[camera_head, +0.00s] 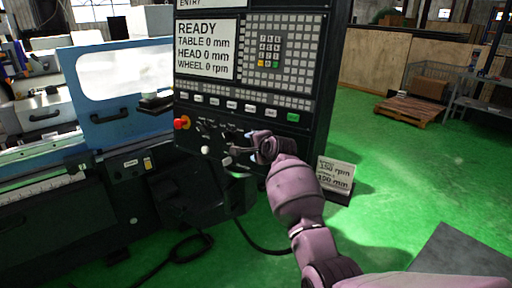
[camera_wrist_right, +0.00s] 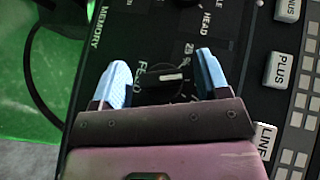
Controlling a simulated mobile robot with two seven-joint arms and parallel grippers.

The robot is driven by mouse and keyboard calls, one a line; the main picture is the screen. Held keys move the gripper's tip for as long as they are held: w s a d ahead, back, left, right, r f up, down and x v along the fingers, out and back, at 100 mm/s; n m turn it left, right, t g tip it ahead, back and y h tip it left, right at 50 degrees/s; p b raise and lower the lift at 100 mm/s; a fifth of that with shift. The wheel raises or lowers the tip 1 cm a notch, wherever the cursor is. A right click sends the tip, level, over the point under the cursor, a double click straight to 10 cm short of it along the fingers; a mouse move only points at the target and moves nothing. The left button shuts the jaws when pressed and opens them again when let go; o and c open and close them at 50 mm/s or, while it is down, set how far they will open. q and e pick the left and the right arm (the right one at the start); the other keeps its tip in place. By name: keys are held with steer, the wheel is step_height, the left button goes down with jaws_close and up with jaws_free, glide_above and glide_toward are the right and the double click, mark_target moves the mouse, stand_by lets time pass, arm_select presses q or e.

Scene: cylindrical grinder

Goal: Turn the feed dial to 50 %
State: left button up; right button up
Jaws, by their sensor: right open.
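The feed dial (camera_wrist_right: 168,76) is a dark round knob with a white mark, on the black control panel beside the printed word FEED. In the right wrist view it lies between the two blue fingertips of my right gripper (camera_wrist_right: 162,78), which is open with a finger on either side. I cannot tell whether the fingers touch the dial. In the head view my right gripper (camera_head: 240,143) is at the lower part of the control panel (camera_head: 225,120), and it hides the dial there. My left gripper is not in view.
A red emergency button (camera_head: 182,122) and a white ball-ended lever (camera_head: 205,150) are left of my gripper. The screen (camera_head: 207,50) reads READY, wheel 0 rpm. A sign (camera_head: 336,174) stands at the lower right.

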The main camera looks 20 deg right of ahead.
steer(key=shift+s, duration=0.1)
steer(key=b+v, duration=0.1)
steer(key=v, duration=0.9)
steer(key=shift+s+r, duration=0.2)
steer(key=shift+s, duration=0.05)
stand_by(0.3)
